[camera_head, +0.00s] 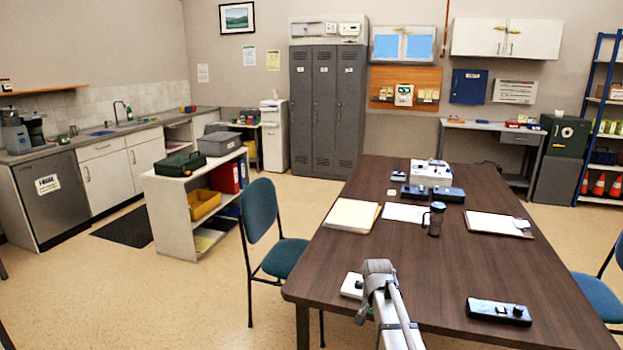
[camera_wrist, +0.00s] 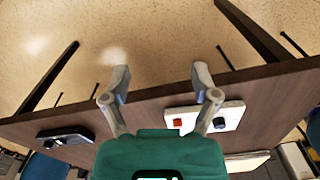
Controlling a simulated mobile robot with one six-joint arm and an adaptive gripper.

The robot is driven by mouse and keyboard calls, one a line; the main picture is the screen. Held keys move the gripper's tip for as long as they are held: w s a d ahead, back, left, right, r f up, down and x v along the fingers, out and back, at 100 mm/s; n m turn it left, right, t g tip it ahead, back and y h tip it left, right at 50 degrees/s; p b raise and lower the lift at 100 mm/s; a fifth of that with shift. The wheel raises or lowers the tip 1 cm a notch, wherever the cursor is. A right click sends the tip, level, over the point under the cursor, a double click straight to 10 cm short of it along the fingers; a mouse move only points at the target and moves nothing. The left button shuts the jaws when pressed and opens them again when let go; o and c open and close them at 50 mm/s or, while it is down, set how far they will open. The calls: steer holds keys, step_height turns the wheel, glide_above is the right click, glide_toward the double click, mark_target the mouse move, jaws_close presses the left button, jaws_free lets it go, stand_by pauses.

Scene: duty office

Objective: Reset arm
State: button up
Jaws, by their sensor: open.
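My gripper (camera_wrist: 160,78) shows in the wrist view with its two grey fingers spread wide and nothing between them. Beyond the fingers are the dark table edge and the pale floor. My arm (camera_head: 391,300) reaches up from the bottom of the head view, over the near part of the brown table (camera_head: 450,265). The gripper's fingers cannot be made out in the head view. A white box (camera_wrist: 233,113) with a red button and a dark knob lies behind the right finger in the wrist view; it also shows left of my arm in the head view (camera_head: 351,286).
A black device (camera_head: 498,311) lies right of my arm. A blue chair (camera_head: 270,235) stands at the table's left. Open floor lies farther left.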

steer(key=s+f+n+b, duration=0.3)
steer(key=s, duration=0.6)
steer(key=s+f+n+b, duration=0.3)
steer(key=s, duration=0.6)
step_height(320, 180, up, 12)
steer(key=p, duration=1.3)
steer(key=shift+a, duration=0.2)
steer(key=c, duration=0.3)
steer(key=shift+w, duration=0.2)
